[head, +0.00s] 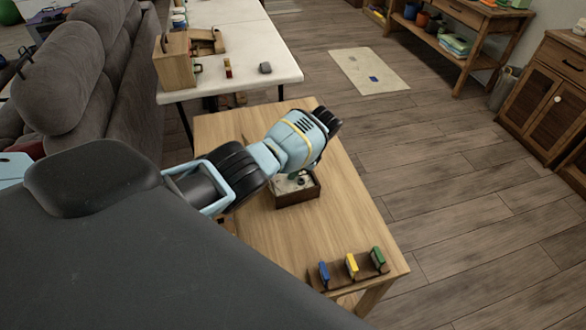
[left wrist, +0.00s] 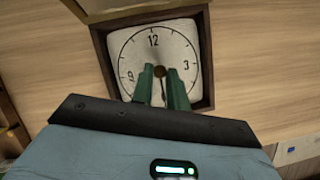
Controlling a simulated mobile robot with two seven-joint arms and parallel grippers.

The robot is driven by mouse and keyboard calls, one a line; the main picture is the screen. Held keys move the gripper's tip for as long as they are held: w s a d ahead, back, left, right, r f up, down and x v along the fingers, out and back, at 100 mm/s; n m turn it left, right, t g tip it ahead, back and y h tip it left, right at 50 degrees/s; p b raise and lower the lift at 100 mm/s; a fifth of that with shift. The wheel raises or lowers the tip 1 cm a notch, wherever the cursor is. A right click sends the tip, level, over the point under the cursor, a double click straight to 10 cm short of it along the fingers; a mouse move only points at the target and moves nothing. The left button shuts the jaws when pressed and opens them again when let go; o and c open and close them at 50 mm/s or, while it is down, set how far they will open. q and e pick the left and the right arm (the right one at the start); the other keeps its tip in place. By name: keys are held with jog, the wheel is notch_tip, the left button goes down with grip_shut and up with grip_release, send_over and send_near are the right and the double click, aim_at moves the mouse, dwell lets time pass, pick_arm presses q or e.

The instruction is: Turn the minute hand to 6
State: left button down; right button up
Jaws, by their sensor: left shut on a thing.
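The clock (head: 297,197) is a dark square wooden box with a white face, lying face up on the wooden table. In the left wrist view its white face (left wrist: 125,50) shows 12, 3 and 9; the place of 6 is hidden by my fingers. My left gripper (head: 298,178) is over the face. In the left wrist view its two green fingers (left wrist: 161,88) are close together below the brown centre knob (left wrist: 160,71). A thin dark minute hand (left wrist: 163,88) shows between them, pointing from the centre towards the 6 side. Its tip is hidden. My right gripper is not in view.
The wooden table (head: 260,235) carries a small rack (head: 345,275) with blue, yellow and green pieces at its near right corner. A white table (head: 230,40) with a wooden box (head: 174,62) stands behind. A grey sofa (head: 75,90) is at the left.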

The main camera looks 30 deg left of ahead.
pick_arm(q)
jog(key=shift+d, duration=0.1)
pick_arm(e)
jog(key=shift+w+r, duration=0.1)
pick_arm(q)
jog(key=c, duration=1.4)
grip_release()
